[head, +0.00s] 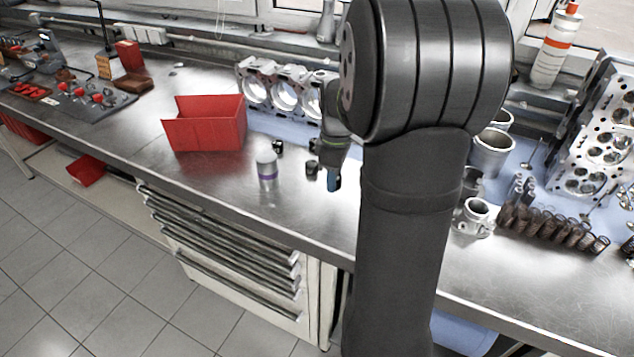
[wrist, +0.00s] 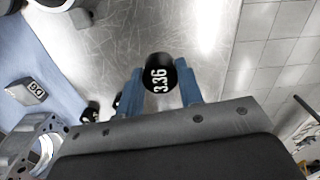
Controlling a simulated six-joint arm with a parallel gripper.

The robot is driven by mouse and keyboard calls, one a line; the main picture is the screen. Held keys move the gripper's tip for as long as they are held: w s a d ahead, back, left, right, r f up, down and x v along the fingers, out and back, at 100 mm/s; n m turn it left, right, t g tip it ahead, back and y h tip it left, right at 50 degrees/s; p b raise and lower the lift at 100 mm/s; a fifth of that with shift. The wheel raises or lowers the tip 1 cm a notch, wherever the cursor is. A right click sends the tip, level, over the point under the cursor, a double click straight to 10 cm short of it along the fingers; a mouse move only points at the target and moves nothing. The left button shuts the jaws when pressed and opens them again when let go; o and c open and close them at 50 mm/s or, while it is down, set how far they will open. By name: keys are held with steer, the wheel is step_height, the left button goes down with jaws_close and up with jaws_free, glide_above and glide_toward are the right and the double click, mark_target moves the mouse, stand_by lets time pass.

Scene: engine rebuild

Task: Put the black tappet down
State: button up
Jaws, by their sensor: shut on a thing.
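My gripper (head: 334,181) hangs over the metal workbench, its blue fingertips low over the bench top. In the head view I cannot make the held tappet out clearly at the fingers. Whether it touches the bench I cannot tell.
Other small dark tappets (head: 312,168) stand left of my gripper, one of them (head: 278,146) farther back. Engine castings (head: 285,93) are behind. Bare bench lies in front.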

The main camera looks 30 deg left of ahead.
steer(key=w+d+r+m, duration=0.2)
steer(key=w+d, duration=0.3)
steer(key=d, duration=0.4)
steer(key=w+d+r+m, duration=0.15)
steer(key=w+d, duration=0.25)
steer(key=d, duration=0.5)
steer(key=w+d+r+m, duration=0.2)
steer(key=w+d, duration=0.3)
steer(key=d, duration=0.4)
steer(key=w+d+m, duration=0.2)
steer(key=d+m, duration=0.2)
steer(key=d, duration=2)
steer(key=s+d+m, duration=0.2)
steer(key=s+d, duration=0.3)
steer(key=d, duration=0.7)
steer(key=s+d+m, duration=0.2)
steer(key=s+d, duration=0.3)
steer(key=d, duration=0.8)
steer(key=s+d+f+m, duration=0.2)
steer(key=s+d+m, duration=0.2)
steer(key=s+d, duration=1.4)
steer(key=w+f, duration=0.2)
steer(key=w, duration=0.1)
steer(key=w+f, duration=0.2)
steer(key=w, duration=0.1)
steer(key=w+f, duration=0.2)
steer(key=w, duration=0.2)
steer(key=shift+a+f, duration=0.2)
steer(key=shift+a, duration=0.15)
steer(key=shift+f, duration=1.95)
